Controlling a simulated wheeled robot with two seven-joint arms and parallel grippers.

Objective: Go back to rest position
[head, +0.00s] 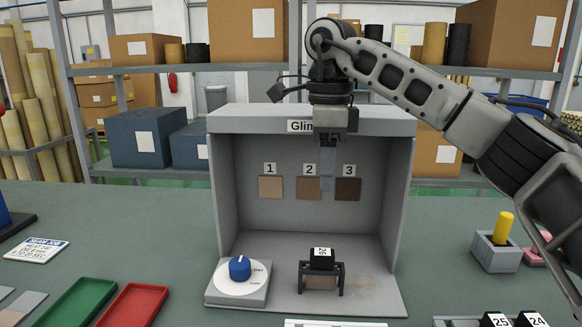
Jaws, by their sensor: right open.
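My right arm comes in from the right and reaches over the top of a grey open-fronted booth (223,190). My right gripper (328,178) hangs down in front of the booth's upper part, pointing downward. It is open and holds nothing that I can see. It covers part of the booth's sign and hides a strip of the back wall between swatches 2 and 3. Below it, apart from it, a black-topped roll marked 26 (321,259) sits in a small black stand (341,278) on the booth floor. My left gripper is not in view.
A blue knob on a white dial (240,268) stands at the booth's front left. Green (76,302) and red (132,304) trays lie on the left. A grey holder (496,253) with a yellow peg stands right. Rolls marked 25 and 24 (531,320) are at the lower right edge.

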